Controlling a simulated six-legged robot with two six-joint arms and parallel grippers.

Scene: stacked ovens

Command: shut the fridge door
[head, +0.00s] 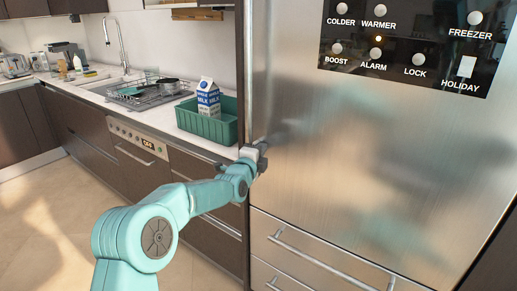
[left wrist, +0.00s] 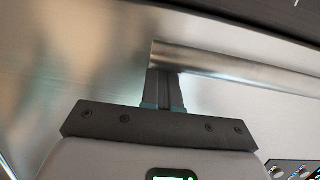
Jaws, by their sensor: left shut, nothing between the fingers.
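The fridge door (head: 350,150) is a tall brushed-steel front filling the right half of the head view. Its lower edge looks in line with the steel drawer fronts below, and I see no clear gap along its left edge. My left gripper (head: 263,150) is at the lower left part of the door, close to its surface. In the left wrist view my left gripper (left wrist: 164,88) is shut and empty, with its fingertips near the end of a round metal bar (left wrist: 225,63). I cannot tell whether they touch the door. My right gripper is out of view.
A control panel (head: 408,42) with round buttons is on the upper door. Steel drawers (head: 300,258) with a bar handle are below. Left of the fridge, a green crate (head: 207,124) and milk carton (head: 208,97) are on the counter. The floor (head: 50,225) at left is clear.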

